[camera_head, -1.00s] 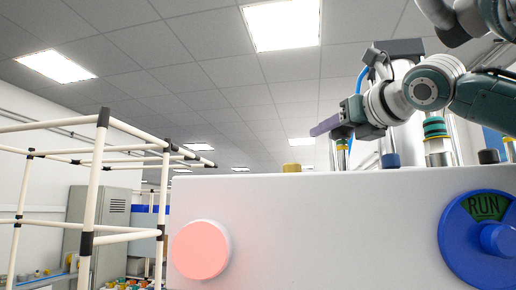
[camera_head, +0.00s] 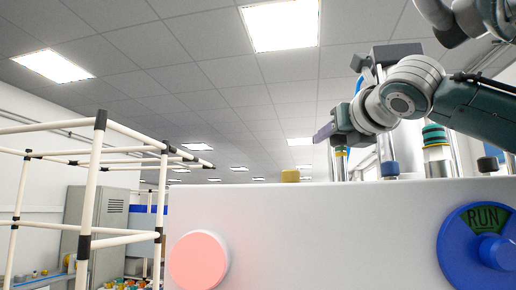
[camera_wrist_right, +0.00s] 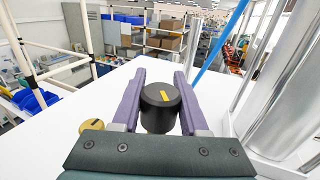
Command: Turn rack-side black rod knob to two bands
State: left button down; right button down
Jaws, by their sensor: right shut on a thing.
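The black rod knob (camera_wrist_right: 160,112), a round cap with a yellow line on top, stands between the purple fingers of my right gripper (camera_wrist_right: 160,78) in the right wrist view. The fingers are shut on its sides. In the head view my right gripper (camera_head: 326,133) is above the white press housing (camera_head: 300,230) and hides the knob. Below it shows a thin metal rod (camera_head: 341,171) with a small yellow and dark band near its top. The number of exposed bands is too small to tell. My left gripper is not in view.
The white pipe rack (camera_head: 90,190) stands left. A yellow knob (camera_head: 290,175) sits beside the gripped one. Metal columns and a blue-collared rod (camera_head: 389,168) stand right. The housing front has a pink button (camera_head: 198,260) and a blue RUN dial (camera_head: 470,260). A blue hose (camera_wrist_right: 225,50) passes close by.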

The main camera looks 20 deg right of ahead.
jog(key=m+g+h+p, duration=0.1)
jog(key=h, duration=0.1)
jog(key=m+g+h, duration=0.1)
jog(key=m+h, duration=0.1)
jog(key=d+m+g+h+p, duration=0.1)
jog(key=m+h, duration=0.1)
jog(key=h, duration=0.1)
jog(key=shift+s+r+p, duration=0.15)
jog(key=shift+s+p, duration=0.1)
jog(key=shift+p, duration=0.05)
jog(key=shift+s+d+m+g+h+p, duration=0.15)
jog(key=shift+m+g+h+p, duration=0.1)
jog(key=shift+m+g+h, duration=0.35)
jog(key=shift+d+m+g+h+p, duration=0.15)
jog(key=shift+m+g+h+p, duration=0.2)
jog(key=shift+h, duration=0.35)
jog(key=shift+m, duration=0.25)
jog(key=shift+c, duration=2.2)
grip_release()
jog(key=shift+s, duration=0.1)
jog(key=v, duration=0.9)
jog(key=shift+s+a, duration=0.15)
jog(key=shift+a, duration=0.3)
